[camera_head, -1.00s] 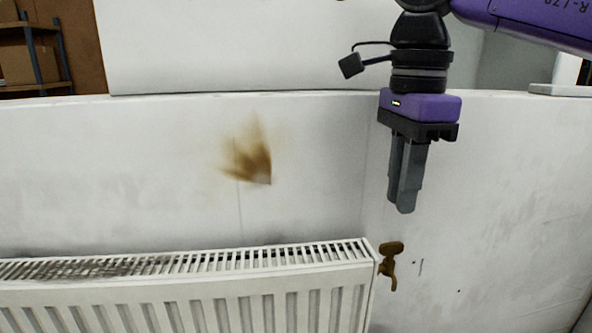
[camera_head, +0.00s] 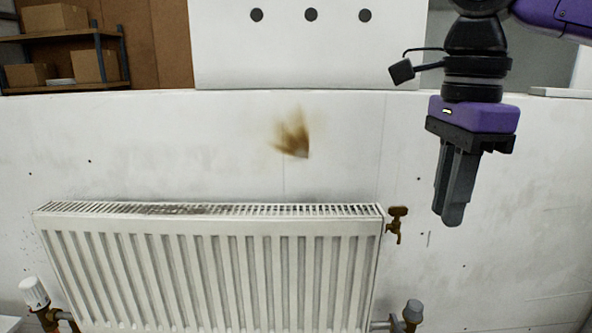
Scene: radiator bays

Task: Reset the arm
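My gripper (camera_head: 452,222) hangs pointing down from the purple and black arm at the upper right of the head view. Its two grey fingers lie close together, and I see nothing held between them. It is in front of the white wall, right of the radiator (camera_head: 210,270) and of the brass valve (camera_head: 397,224) at the radiator's top right corner. It touches neither in this view.
A brown stain (camera_head: 294,136) marks the wall (camera_head: 190,150) above the radiator. A white-capped valve (camera_head: 34,293) stands at lower left and a grey-capped one (camera_head: 413,312) at lower right. A shelf (camera_head: 65,87) with boxes is behind the wall.

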